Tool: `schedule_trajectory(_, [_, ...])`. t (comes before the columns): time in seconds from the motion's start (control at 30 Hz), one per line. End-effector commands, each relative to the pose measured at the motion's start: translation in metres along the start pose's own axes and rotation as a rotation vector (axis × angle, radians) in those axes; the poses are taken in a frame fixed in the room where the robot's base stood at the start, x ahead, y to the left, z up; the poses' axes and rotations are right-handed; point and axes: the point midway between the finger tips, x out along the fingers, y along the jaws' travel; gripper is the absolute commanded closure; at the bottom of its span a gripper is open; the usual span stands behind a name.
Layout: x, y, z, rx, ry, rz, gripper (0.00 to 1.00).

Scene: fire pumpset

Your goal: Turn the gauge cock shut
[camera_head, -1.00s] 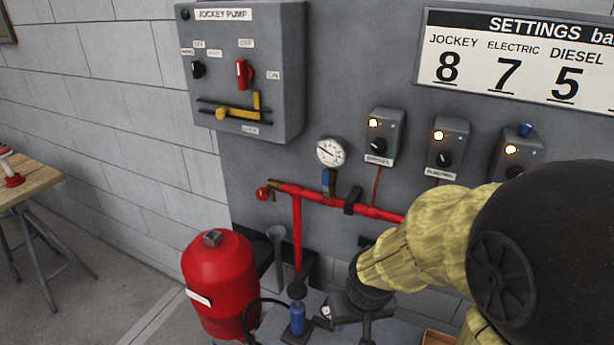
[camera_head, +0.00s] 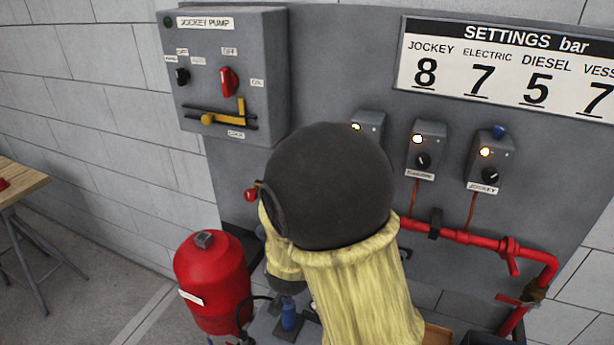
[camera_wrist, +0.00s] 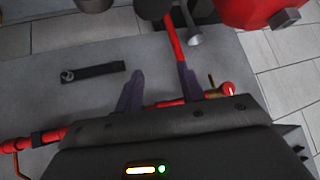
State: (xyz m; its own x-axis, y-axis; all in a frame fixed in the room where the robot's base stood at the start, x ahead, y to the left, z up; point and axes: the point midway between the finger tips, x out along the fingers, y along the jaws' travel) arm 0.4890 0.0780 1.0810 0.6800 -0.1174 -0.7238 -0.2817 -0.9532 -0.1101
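The pressure gauge and the gauge cock below it are hidden behind my arm in the head view. I cannot make out the cock in the wrist view either. The red pipe (camera_head: 465,238) runs along the grey panel, and its red end knob (camera_head: 251,194) shows left of my arm. In the wrist view, the pipe (camera_wrist: 165,103) crosses behind my fingers, with its end knob (camera_wrist: 228,89) at the right and a small brass lever (camera_wrist: 212,84) beside it. My gripper (camera_wrist: 158,80) has its two dark fingers apart, with nothing visibly held between them.
A jockey pump box (camera_head: 235,75) and several switch boxes (camera_head: 425,150) stick out from the panel. A red vessel (camera_head: 212,280) stands on the floor at left; it also shows in the wrist view (camera_wrist: 262,12). A blue bottle-like object (camera_head: 288,313) stands below my arm.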

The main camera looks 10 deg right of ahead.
Motion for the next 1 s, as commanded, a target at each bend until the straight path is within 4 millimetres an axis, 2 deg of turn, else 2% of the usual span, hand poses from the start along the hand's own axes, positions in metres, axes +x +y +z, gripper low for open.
schedule_trajectory(0.03, [-0.002,-0.009,-0.008,0.003,0.062,0.027,0.61])
schedule_trajectory(0.13, [-0.004,-0.018,-0.026,0.022,0.209,0.093,0.61])
schedule_trajectory(0.23, [-0.015,-0.025,-0.042,0.028,0.370,0.163,0.61])
schedule_trajectory(0.4, [-0.051,-0.038,-0.064,0.020,0.648,0.269,0.61])
schedule_trajectory(0.5, [-0.070,-0.043,-0.070,0.017,0.762,0.308,0.61])
schedule_trajectory(0.63, [-0.081,-0.045,-0.073,0.018,0.826,0.331,0.61])
schedule_trajectory(1.0, [-0.080,-0.045,-0.074,0.019,0.827,0.330,0.61])
